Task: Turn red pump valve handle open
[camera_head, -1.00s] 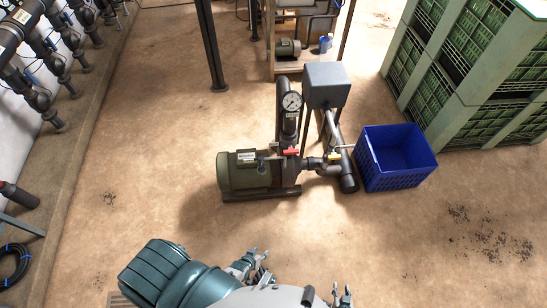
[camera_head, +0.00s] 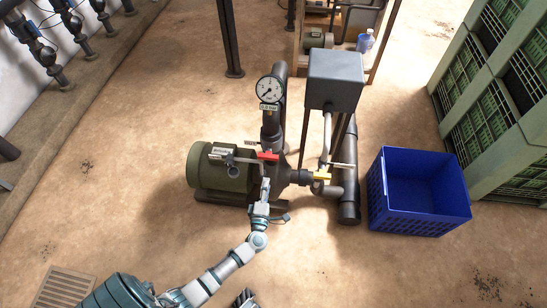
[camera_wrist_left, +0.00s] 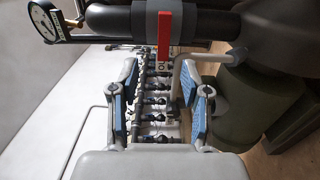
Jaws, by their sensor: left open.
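The red pump valve handle (camera_head: 268,156) sits on the dark pipe beside the green pump motor (camera_head: 207,172), below the pressure gauge (camera_head: 270,89). In the left wrist view the red handle (camera_wrist_left: 165,38) points down from the dark pipe, ahead of the fingers and near the middle. My left gripper (camera_head: 265,184) reaches up to just below the handle in the head view. In the left wrist view its two blue-padded fingers (camera_wrist_left: 163,92) are spread wide with nothing between them. I cannot see clear contact with the handle. A small part of my right gripper (camera_head: 245,298) shows at the bottom edge.
A yellow valve handle (camera_head: 322,176) is on the pipe to the right. A grey box (camera_head: 334,80) stands behind it, and a blue crate (camera_head: 417,195) is at the right. Green stacked crates (camera_head: 510,100) stand far right. The floor in front is clear.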

